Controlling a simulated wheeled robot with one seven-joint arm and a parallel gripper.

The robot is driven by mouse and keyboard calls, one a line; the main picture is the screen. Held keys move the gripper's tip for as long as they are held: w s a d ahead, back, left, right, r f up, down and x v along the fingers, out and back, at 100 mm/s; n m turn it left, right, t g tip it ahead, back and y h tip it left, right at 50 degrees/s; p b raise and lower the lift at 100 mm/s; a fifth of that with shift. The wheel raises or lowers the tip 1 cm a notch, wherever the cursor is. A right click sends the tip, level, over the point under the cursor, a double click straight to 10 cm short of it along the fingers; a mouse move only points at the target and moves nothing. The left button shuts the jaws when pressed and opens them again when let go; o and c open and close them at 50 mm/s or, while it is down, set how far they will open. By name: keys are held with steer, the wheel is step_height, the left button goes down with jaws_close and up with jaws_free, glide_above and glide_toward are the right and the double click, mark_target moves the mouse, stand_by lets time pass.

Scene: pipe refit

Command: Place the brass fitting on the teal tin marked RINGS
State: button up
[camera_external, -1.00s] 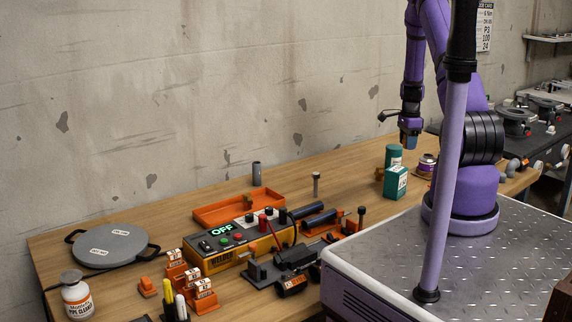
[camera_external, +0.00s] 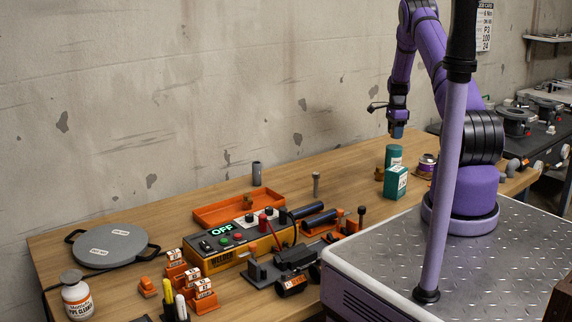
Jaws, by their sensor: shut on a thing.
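My gripper (camera_external: 397,131) points down in the air above and behind the teal containers. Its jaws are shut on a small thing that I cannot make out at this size. A round teal tin (camera_external: 393,157) with a pale label stands upright below the gripper, clear of it. A teal box (camera_external: 396,183) with a white label stands just in front of it. The lettering on both is too small to read. A small brass-coloured piece (camera_external: 379,174) is on the table left of the box. Another brass-coloured piece (camera_external: 247,199) is at the orange tray.
The orange tray (camera_external: 212,214) lies behind the welder box (camera_external: 215,263). A grey upright cylinder (camera_external: 257,174) and a thin post (camera_external: 316,185) stand near the tray. A can with a purple band (camera_external: 426,164) stands right of the teal tin. The table's back middle (camera_external: 335,160) is clear.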

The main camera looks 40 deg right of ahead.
steer(key=shift+f, duration=1.65)
steer(key=shift+f, duration=0.15)
steer(key=o, duration=1)
